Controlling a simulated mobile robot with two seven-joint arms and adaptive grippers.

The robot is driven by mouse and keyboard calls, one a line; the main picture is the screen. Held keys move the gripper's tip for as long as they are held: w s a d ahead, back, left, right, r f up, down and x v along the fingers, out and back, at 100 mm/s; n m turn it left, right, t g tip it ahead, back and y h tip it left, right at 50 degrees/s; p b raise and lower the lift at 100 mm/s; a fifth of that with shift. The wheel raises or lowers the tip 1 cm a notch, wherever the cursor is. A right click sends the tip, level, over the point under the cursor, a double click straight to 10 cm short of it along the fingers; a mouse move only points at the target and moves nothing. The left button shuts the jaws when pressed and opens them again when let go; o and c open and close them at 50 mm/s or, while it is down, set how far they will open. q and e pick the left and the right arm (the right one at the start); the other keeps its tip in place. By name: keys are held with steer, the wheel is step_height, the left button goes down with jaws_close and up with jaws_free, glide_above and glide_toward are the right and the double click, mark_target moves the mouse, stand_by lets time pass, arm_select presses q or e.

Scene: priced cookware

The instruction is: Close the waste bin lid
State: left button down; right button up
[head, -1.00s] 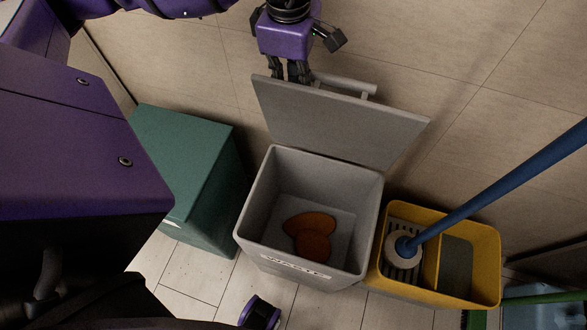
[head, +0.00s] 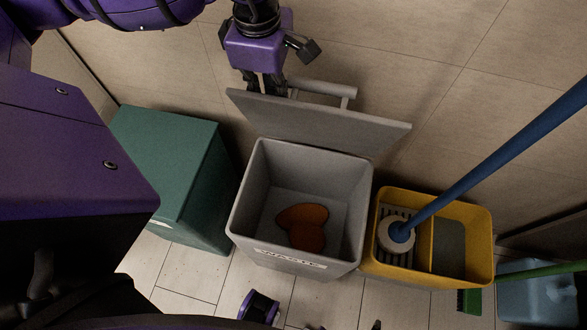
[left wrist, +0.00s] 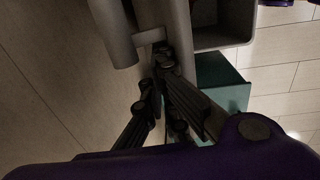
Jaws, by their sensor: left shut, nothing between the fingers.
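The grey waste bin (head: 296,262) stands on the floor in the middle of the head view, its mouth open. An orange-brown item (head: 303,226) lies inside. The grey lid (head: 315,122) is raised at the back edge of the bin, with a handle bar (head: 325,89) on its rear face. My left gripper (head: 266,90) is at the left part of the lid's rear side, close to the handle, its fingertips partly hidden by the lid. In the left wrist view its fingers (left wrist: 160,65) are shut and empty beside the lid and handle (left wrist: 118,32).
A green box (head: 168,165) stands just left of the bin. A yellow mop bucket (head: 485,235) with a blue-handled mop (head: 490,160) stands close on the right. A light blue container (head: 538,295) and a green brush (head: 469,300) are at the lower right. The wall is behind.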

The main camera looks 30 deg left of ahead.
arm_select(q)
steer(key=shift+s+d, duration=0.1)
steer(key=shift+s, duration=0.2)
steer(key=shift+f, duration=0.1)
arm_select(e)
steer(key=shift+w, duration=0.1)
arm_select(q)
steer(key=shift+s, duration=0.15)
steer(key=shift+s+d+f+b, duration=0.25)
steer(key=shift+s+f, duration=0.1)
steer(key=shift+s, duration=0.35)
steer(key=shift+s+d+f+b, duration=0.1)
steer(key=shift+s+f+b, duration=0.2)
steer(key=shift+s, duration=0.4)
steer(key=shift+s+d+f+b, duration=0.25)
steer(key=shift+s+f, duration=0.1)
steer(key=shift+s, duration=0.35)
arm_select(e)
steer(key=shift+s+f, duration=0.55)
steer(key=shift+f, duration=0.3)
